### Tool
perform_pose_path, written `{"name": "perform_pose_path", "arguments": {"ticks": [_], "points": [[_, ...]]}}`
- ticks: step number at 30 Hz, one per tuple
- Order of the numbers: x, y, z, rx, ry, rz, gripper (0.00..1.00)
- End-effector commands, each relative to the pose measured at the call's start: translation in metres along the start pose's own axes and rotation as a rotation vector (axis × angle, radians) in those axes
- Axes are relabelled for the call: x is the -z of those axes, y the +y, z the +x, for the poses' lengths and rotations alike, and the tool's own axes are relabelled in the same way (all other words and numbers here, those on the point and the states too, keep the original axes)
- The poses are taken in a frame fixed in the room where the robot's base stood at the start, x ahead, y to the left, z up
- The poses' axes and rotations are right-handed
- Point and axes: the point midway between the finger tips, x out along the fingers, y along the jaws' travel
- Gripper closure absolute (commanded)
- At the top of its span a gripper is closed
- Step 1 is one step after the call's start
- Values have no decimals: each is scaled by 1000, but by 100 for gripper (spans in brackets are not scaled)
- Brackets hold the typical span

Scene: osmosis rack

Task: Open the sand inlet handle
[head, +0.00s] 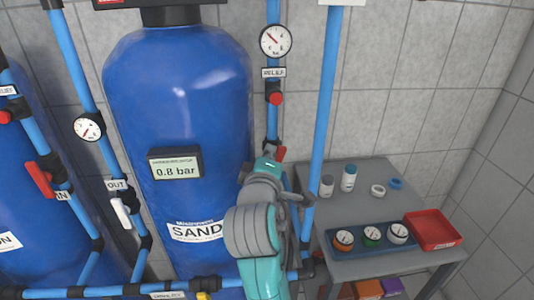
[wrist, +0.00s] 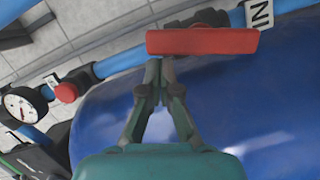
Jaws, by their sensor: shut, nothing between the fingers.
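The sand inlet handle is a red lever on the blue pipe at the right of the SAND tank (head: 150,105). In the head view only a small red part of the handle (head: 281,154) shows beside my gripper (head: 268,164); my arm hides much of this area. In the wrist view the handle (wrist: 215,42) is a wide red bar close in front of an IN label. My gripper (wrist: 160,62) is shut and empty, its fingertips together at the lower edge of the bar's left part. I cannot tell whether they touch it.
A pressure gauge (head: 276,41) and a red relief knob (head: 275,98) sit higher on the same pipe. Another blue pipe (head: 323,110) stands close to the right. A grey table (head: 375,270) with a red tray (head: 433,230) is at the right. Another tank stands at the left.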

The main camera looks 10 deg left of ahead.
Motion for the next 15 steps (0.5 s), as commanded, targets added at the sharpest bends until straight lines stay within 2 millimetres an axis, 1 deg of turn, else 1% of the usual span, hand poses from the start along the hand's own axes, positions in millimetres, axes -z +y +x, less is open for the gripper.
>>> {"name": "perform_pose_path", "arguments": {"ticks": [15], "points": [[-3,2,1,17,0,67,100]]}}
